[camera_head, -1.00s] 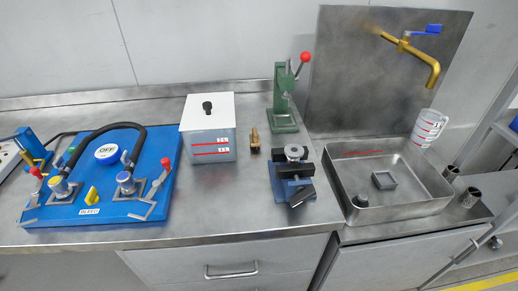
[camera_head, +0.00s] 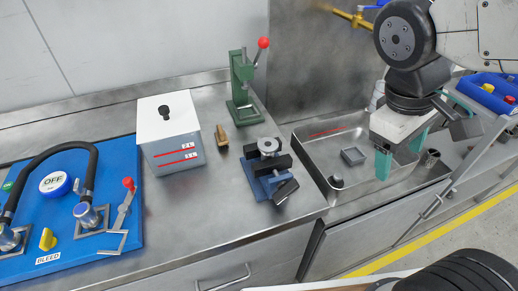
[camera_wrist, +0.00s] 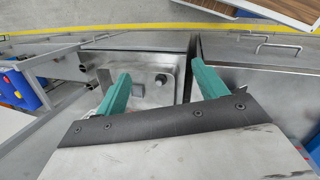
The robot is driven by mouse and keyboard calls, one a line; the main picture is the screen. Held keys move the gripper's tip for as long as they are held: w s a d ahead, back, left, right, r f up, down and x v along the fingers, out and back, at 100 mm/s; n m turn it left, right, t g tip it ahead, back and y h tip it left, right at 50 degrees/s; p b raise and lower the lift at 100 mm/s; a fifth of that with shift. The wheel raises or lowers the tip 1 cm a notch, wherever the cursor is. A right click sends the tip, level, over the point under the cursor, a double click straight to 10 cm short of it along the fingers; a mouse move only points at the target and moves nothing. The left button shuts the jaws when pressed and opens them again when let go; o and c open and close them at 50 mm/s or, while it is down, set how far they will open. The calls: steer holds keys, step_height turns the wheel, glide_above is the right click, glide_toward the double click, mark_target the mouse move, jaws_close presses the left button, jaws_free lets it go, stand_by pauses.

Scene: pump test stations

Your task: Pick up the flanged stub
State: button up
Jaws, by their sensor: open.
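A small dark, round stub (camera_head: 336,181) stands in the front left of the steel sink basin (camera_head: 315,157). A silver round-topped piece with a flange (camera_head: 268,146) sits in the blue vise (camera_head: 258,184) left of the sink. I cannot tell for certain which of these is the flanged stub. My gripper (camera_head: 401,154) is open and empty, with its two green fingers pointing down over the right side of the basin, to the right of both pieces. The wrist view shows its fingers (camera_wrist: 160,74) wide apart.
A green press (camera_head: 245,90), brass block (camera_head: 222,138), white-lidded box (camera_head: 175,145) and blue pump board (camera_head: 115,205) stand left. A brass tap (camera_head: 352,19) overhangs behind.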

steer(key=w+a+f+n+h, duration=0.2)
steer(key=w+a+n+h, duration=0.15)
steer(key=w+n, duration=0.2)
steer(key=n+t+h, duration=0.3)
steer(key=n+t, duration=0.7)
steer(key=n, duration=0.6)
glide_toward(266, 146)
steer(key=w+d, duration=0.2)
steer(key=d, duration=0.1)
steer(key=x, duration=0.5)
steer(key=a+f+x, duration=0.1)
steer(key=x, duration=0.1)
steer(key=shift+w+d+f, duration=0.25)
steer(key=shift+w, duration=0.1)
steer(key=c, duration=1.2)
